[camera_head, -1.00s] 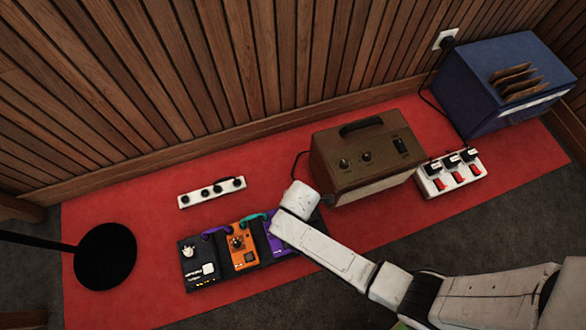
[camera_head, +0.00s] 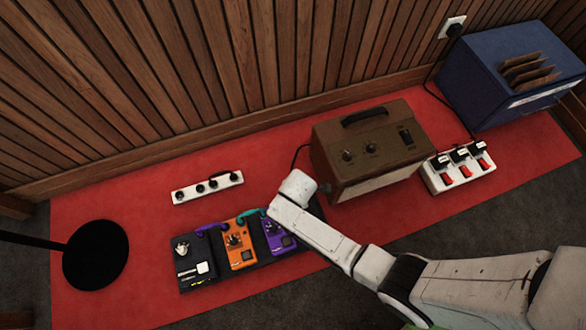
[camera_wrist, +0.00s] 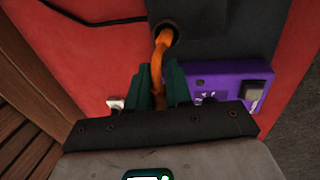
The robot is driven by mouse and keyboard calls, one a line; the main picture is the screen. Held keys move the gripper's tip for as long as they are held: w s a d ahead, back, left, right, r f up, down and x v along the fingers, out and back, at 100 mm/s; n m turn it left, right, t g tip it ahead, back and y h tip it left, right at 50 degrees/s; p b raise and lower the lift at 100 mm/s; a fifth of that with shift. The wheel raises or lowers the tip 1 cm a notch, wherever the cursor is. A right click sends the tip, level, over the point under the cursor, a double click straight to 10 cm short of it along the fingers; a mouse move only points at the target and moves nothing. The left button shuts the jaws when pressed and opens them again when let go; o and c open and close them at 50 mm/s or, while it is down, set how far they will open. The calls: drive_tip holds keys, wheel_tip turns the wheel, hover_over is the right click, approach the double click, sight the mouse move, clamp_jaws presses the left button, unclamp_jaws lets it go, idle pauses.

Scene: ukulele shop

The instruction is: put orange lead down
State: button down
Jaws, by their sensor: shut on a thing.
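The orange lead (camera_wrist: 161,45) shows in the wrist view. My gripper (camera_wrist: 163,78) has its dark green fingers shut on it. Beyond the fingers the lead bends up to a dark round ring (camera_wrist: 170,31) on a black surface; I cannot tell if it is plugged in there. The purple pedal (camera_wrist: 227,86) lies just right of the fingers. In the head view the purple pedal (camera_head: 275,236) sits beside the orange pedal (camera_head: 238,243) on the black pedalboard (camera_head: 211,227). My arm's white end hides the gripper and lead there.
The brown amplifier (camera_head: 380,150) stands close to the right of my arm's end. A white power strip (camera_head: 208,187) lies behind the pedals. A white box with red switches (camera_head: 458,172) and a blue crate (camera_head: 500,80) stand farther right.

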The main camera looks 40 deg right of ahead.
drive_tip(key=shift+f, duration=0.15)
drive_tip(key=c, duration=1)
unclamp_jaws()
drive_tip(key=shift+c, duration=0.2)
wheel_tip(320, 180, up, 12)
drive_tip(key=s+p, duration=0.2)
drive_tip(key=p, duration=0.5)
drive_tip(key=s+d+r+m, duration=0.4)
drive_tip(key=s+r+m, duration=0.3)
drive_tip(key=r, duration=0.2)
drive_tip(key=s+d+r+m+g, duration=0.1)
drive_tip(key=s+d+r+m, duration=0.2)
drive_tip(key=s+r+m, duration=0.4)
wheel_tip(320, 180, up, 3)
drive_tip(key=shift+s+d+r+m, duration=0.2)
drive_tip(key=shift+s+d+m, duration=0.1)
drive_tip(key=shift+d+m, duration=0.1)
